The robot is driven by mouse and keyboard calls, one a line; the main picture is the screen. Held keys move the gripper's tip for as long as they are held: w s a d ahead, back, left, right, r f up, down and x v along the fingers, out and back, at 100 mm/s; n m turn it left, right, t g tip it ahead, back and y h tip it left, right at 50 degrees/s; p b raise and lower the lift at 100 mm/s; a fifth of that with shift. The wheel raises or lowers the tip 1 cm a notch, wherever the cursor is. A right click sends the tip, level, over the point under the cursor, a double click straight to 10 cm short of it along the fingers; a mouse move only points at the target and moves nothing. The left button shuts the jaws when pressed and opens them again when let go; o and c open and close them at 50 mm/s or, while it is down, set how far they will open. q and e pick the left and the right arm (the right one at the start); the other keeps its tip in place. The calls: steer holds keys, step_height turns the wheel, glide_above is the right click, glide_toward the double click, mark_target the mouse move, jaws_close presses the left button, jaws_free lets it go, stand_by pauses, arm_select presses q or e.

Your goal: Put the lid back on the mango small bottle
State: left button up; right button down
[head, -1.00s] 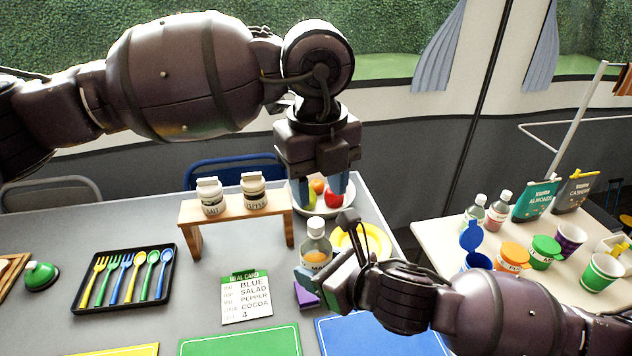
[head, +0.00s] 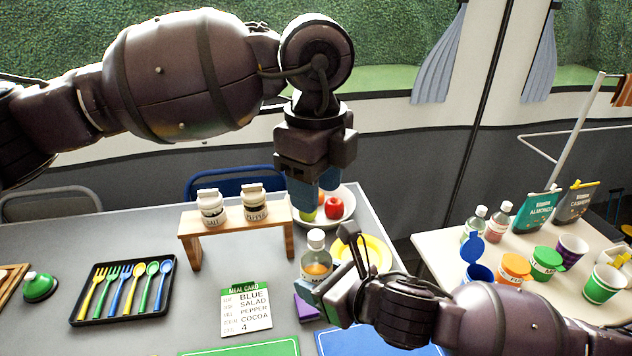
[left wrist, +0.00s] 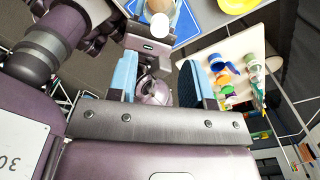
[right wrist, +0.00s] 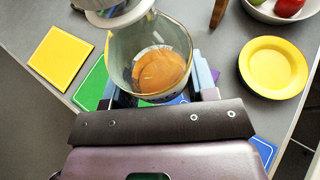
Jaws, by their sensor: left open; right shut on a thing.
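The mango small bottle (head: 317,262) is clear, with an orange fill low inside. It stands upright in my right gripper (head: 325,285), which is shut on its lower body. A white lid (head: 316,237) shows at its top; I cannot tell how firmly it is seated. In the right wrist view the bottle (right wrist: 150,65) fills the space between the fingers, and the pale lid (right wrist: 112,12) is cut by the top edge. My left gripper (head: 314,192) is open and empty, above and behind the bottle. The lid (left wrist: 161,27) shows beyond its fingers in the left wrist view.
A bowl of fruit (head: 345,200) and a yellow plate (head: 375,252) lie close behind the bottle. A wooden stand (head: 238,222) with salt and pepper jars is to its left. A side table holds cups and bottles.

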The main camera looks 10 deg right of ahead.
mark_target(316, 234)
arm_select(q)
steer(key=shift+f, duration=4)
jaws_close()
steer(key=shift+m, duration=1.7)
steer(key=shift+o, duration=0.3)
jaws_free()
